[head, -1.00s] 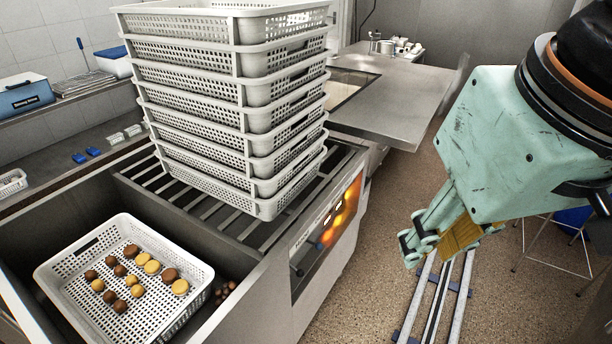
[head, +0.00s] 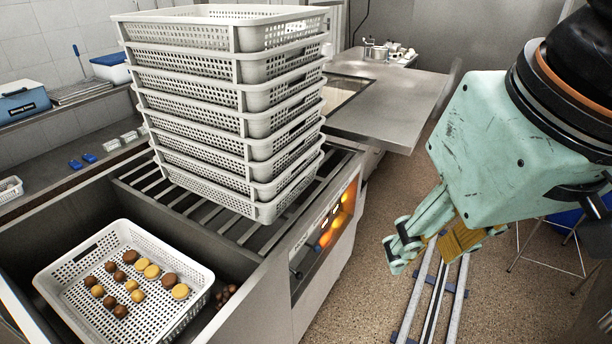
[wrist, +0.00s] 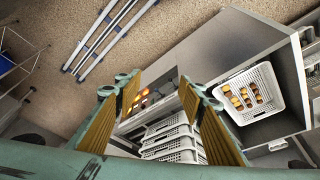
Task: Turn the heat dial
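The heat dial itself is too small and blurred to pick out. My gripper (head: 402,248), pale green with yellow finger pads, hangs over the floor to the right of the panel, apart from it. In the wrist view my gripper (wrist: 160,86) is open, its two fingers well apart and nothing between them.
A tall stack of white perforated baskets (head: 246,125) stands on the machine's slatted top. A basket (head: 62,290) holding brown and yellow balls sits in the left bay. A steel table (head: 395,110) stands behind. Floor rails (head: 432,300) run below my gripper.

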